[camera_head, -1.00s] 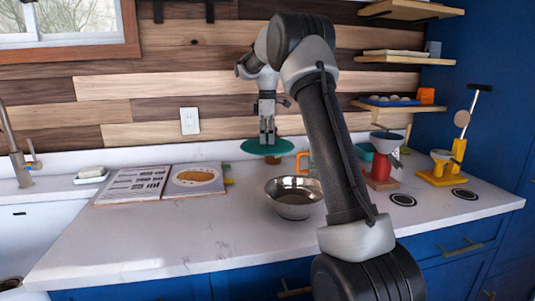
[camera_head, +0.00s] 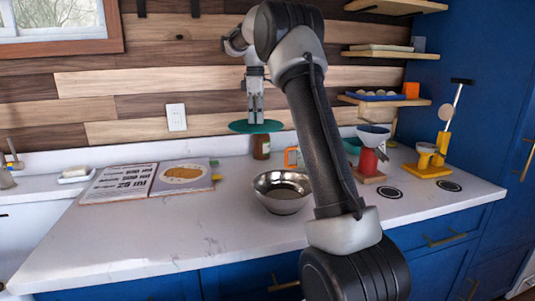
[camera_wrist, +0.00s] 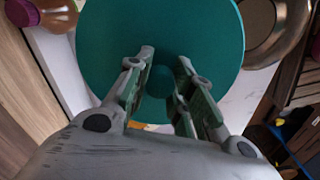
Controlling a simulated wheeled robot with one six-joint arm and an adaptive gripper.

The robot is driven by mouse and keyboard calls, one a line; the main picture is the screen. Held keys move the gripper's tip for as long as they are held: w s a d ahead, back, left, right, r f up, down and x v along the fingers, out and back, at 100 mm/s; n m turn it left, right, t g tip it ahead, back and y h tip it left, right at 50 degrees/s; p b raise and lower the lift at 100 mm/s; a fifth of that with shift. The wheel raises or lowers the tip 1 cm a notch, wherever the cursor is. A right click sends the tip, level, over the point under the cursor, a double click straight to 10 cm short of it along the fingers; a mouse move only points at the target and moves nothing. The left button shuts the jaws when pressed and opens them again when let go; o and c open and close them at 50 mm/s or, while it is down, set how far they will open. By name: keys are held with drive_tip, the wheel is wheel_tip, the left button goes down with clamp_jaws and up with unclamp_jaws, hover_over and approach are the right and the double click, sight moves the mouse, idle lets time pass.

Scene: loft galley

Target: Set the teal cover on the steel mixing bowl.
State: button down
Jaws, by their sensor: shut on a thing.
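The teal cover (camera_head: 240,127) is a flat round disc held level in the air at the back of the counter. My gripper (camera_head: 256,119) is above it, shut on its knob. In the wrist view the teal cover (camera_wrist: 205,30) fills the middle, with its round knob between the fingers of my gripper (camera_wrist: 163,97). The steel mixing bowl (camera_head: 283,203) stands upright and open on the counter, lower and nearer than the cover. Part of the bowl (camera_wrist: 283,25) shows at the upper right in the wrist view, beyond the cover's edge.
A jar (camera_head: 261,148) and an orange-handled thing (camera_head: 292,157) stand behind the bowl. An open cookbook (camera_head: 120,183) lies to the left. A red stand with a funnel (camera_head: 369,162) and a yellow stand (camera_head: 428,168) are at the right. The front-left counter (camera_head: 150,235) is clear.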

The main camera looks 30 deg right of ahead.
drive_tip(key=s+r, duration=0.2)
drive_tip(key=s, duration=0.1)
drive_tip(key=s+r, duration=0.1)
drive_tip(key=s, duration=0.1)
drive_tip(key=shift+a+r, duration=0.2)
drive_tip(key=shift+r, duration=0.2)
drive_tip(key=s+a+f, duration=0.2)
drive_tip(key=s+f, duration=0.1)
drive_tip(key=s, duration=1.1)
drive_tip(key=s+f, duration=0.3)
drive_tip(key=f, duration=0.5)
drive_tip(key=shift+a+f, duration=0.25)
drive_tip(key=shift+f, duration=0.15)
drive_tip(key=shift+f, duration=0.15)
drive_tip(key=shift+f, duration=0.45)
drive_tip(key=shift+f, duration=0.15)
drive_tip(key=shift+f, duration=0.45)
